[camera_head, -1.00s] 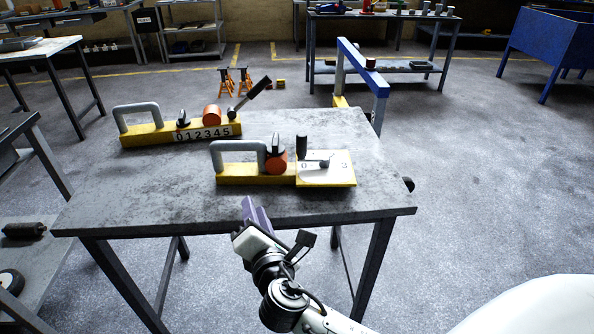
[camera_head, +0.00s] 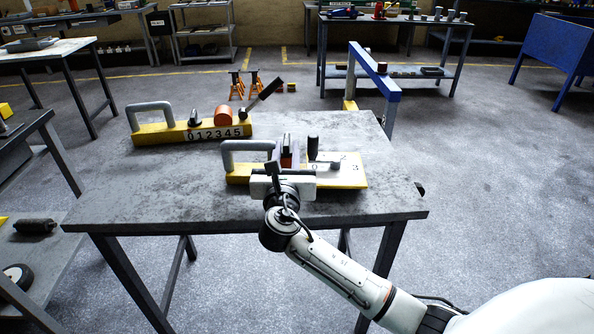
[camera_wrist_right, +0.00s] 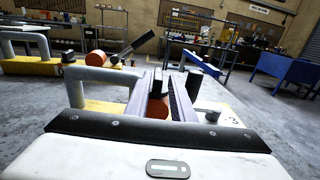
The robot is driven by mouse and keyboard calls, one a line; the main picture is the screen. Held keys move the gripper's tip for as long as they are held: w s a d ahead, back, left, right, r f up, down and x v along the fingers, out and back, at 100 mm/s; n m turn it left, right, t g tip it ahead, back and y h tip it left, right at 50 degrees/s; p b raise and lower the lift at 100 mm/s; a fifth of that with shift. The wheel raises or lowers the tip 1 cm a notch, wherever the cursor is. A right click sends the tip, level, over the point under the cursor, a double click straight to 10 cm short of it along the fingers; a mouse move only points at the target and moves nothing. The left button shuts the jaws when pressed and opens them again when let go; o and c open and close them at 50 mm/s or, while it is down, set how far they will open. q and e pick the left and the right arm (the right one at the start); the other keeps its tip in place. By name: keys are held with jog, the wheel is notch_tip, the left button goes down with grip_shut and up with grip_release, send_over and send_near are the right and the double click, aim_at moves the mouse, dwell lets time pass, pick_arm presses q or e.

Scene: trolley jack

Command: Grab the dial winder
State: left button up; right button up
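The front device on the table, which I take as the dial winder, has a yellow base (camera_head: 238,175), a grey loop handle (camera_head: 232,156), an orange-red cylinder (camera_wrist_right: 157,107) and a pale numbered plate (camera_head: 343,172) with a dark upright knob (camera_head: 314,146). My right gripper (camera_wrist_right: 160,90) is over its middle. Its two fingers stand apart, with the orange cylinder and a dark part showing between them. I cannot tell whether the fingers touch the cylinder. In the head view the gripper and wrist hide part of the base. My left gripper is not in view.
A second yellow device (camera_head: 160,134) marked 012345, with its own handle, orange cylinder and lever, sits behind to the left on the grey table (camera_head: 150,190). A blue-topped frame (camera_head: 376,70) stands behind the table's right side. The table's front left is clear.

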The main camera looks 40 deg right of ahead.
aim_at(286, 140)
jog(key=x, duration=0.4)
jog(key=shift+w+d, duration=0.1)
jog(key=shift+w, duration=0.25)
jog(key=shift+c, duration=0.2)
grip_shut()
dwell(0.8)
jog(key=shift+r, duration=0.3)
